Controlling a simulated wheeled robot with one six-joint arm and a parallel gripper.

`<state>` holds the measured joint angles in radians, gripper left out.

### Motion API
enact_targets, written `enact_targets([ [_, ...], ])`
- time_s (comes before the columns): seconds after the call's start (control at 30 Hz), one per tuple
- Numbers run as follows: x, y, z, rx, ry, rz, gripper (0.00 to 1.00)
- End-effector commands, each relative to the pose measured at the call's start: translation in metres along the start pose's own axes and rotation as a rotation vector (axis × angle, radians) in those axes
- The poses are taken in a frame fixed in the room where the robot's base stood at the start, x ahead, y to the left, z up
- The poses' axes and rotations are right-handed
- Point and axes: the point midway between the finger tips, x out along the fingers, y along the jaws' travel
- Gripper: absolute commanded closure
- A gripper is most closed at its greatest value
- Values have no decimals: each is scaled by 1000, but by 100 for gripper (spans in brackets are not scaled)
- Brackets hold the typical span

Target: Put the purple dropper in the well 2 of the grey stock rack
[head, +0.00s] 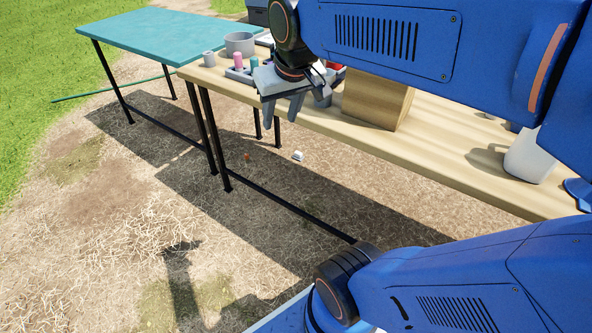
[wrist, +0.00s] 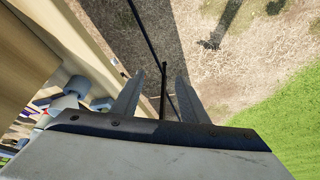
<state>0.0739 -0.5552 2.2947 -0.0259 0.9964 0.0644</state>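My gripper (head: 283,115) hangs in front of the wooden table's front edge, fingers pointing down. In the wrist view its fingers (wrist: 158,98) stand apart with nothing between them. A grey rack (head: 236,75) stands on the wooden table, just left of and behind my gripper, which hides part of it. A pink upright piece (head: 238,59) and a teal one (head: 254,62) stand in the rack. I cannot make out a clearly purple dropper, nor read the well numbers.
The wooden table (head: 455,160) carries a wooden block (head: 378,97), a white container (head: 530,156), a grey bowl (head: 240,43) and a small grey cup (head: 208,58). A teal table (head: 160,32) adjoins at the back left. Small litter (head: 297,155) lies on the ground.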

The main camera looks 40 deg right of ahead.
Motion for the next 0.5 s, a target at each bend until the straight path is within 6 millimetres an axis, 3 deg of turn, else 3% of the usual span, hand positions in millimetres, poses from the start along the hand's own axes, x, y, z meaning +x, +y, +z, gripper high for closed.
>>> enact_targets([
  [0.03, 3, -4, 23, -20, 3, -9, 60],
  [0.2, 17, -12, 84, -78, 6, -34, 60],
  [0.33, 26, -15, 114, -107, 8, -45, 60],
  [0.5, 32, -16, 129, -122, 8, -51, 60],
])
